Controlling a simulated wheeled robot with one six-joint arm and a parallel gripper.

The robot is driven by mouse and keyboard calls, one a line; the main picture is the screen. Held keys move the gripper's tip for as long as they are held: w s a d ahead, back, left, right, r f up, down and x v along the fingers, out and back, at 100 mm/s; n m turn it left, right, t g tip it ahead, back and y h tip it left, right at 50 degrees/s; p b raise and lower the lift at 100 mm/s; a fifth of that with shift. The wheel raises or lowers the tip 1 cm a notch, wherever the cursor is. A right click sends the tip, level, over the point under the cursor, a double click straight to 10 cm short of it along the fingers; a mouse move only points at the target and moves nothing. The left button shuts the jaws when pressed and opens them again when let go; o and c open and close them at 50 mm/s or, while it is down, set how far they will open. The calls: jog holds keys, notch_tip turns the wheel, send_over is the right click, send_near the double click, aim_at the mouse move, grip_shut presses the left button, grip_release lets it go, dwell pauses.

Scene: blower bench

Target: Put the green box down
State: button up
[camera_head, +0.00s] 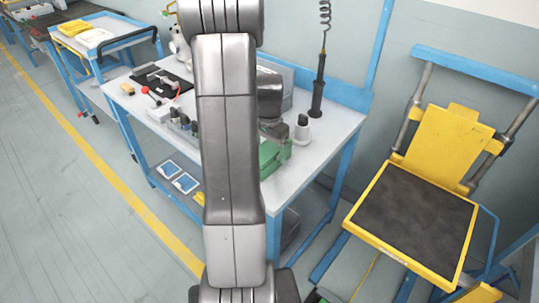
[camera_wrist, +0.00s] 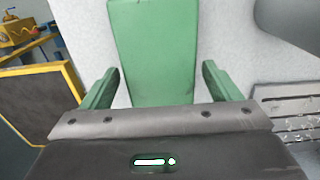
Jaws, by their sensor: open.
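The green box (camera_wrist: 152,40) fills the upper middle of the wrist view, against the pale grey bench top (camera_wrist: 235,60). My gripper (camera_wrist: 161,70) is open, with one green finger on each side of the box. Light gaps show between the box and both fingers, so they look apart from it. In the head view, green surfaces of the box (camera_head: 272,157) show at the bench's near right part, beside my arm. There my arm hides much of the box, and box and fingers are hard to tell apart. The box's underside is hidden.
A yellow-framed cart (camera_head: 415,215) stands right. Bare bench top lies right of the box.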

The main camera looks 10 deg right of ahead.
aim_at(269, 148)
notch_tip(269, 148, up, 9)
jog(key=shift+f, duration=0.15)
dwell(0.4)
